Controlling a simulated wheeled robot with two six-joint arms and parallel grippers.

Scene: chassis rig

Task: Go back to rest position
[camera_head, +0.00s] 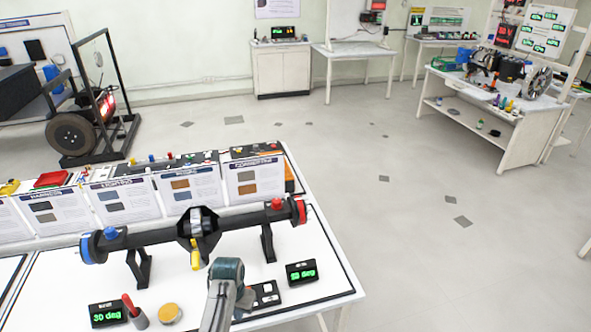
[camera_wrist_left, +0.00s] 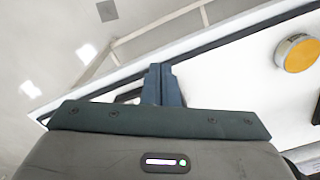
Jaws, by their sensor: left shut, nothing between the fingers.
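My left gripper (camera_head: 226,268) is over the front part of the white table (camera_head: 330,272), in front of the black axle (camera_head: 240,220). Its fingers are closed together with nothing between them; they also show closed in the left wrist view (camera_wrist_left: 161,82). The axle rests on two black stands, with a blue end at left and a red end at right. I cannot tell the exact height of the gripper above the table. My right gripper is in neither view.
Close to the left gripper are a black switch box (camera_head: 265,295), two green displays (camera_head: 301,272) (camera_head: 108,314), a yellow round piece (camera_head: 170,313) and a grey cup (camera_head: 138,317). Placards (camera_head: 190,187) stand behind the axle. Open floor (camera_head: 420,230) lies to the right.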

